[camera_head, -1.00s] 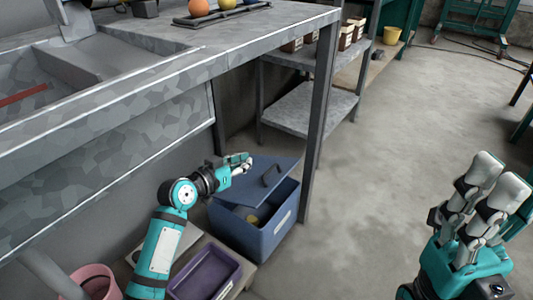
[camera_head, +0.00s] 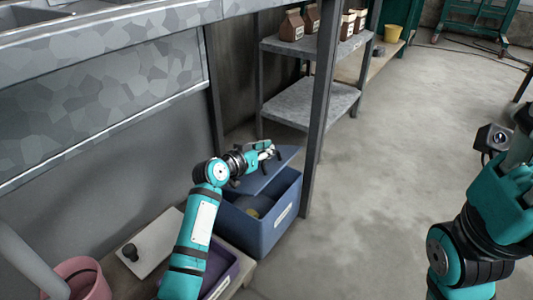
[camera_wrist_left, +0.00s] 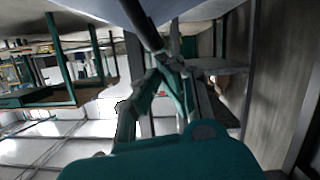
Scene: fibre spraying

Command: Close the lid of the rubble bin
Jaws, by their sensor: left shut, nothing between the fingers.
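The rubble bin (camera_head: 272,228) is a blue box on the floor beside the table leg. Its blue lid (camera_head: 284,166) is tilted, leaving the front open, and a roundish yellowish-grey thing shows inside. My left gripper (camera_head: 270,151) is shut and empty at the lid's upper part, over its handle area. I cannot tell whether it touches the lid. In the left wrist view, the left gripper's fingers (camera_wrist_left: 165,75) are close to a dark bar, probably the lid's handle. My right gripper (camera_head: 518,165) is at the right edge, partly cut off; its fingertips are unclear.
A purple tray (camera_head: 224,283) and a pale board with a dark knob (camera_head: 130,251) lie left of the bin. A pink bucket (camera_head: 88,280) stands at bottom left. A grey shelf (camera_head: 310,103) is behind. The floor to the right is clear.

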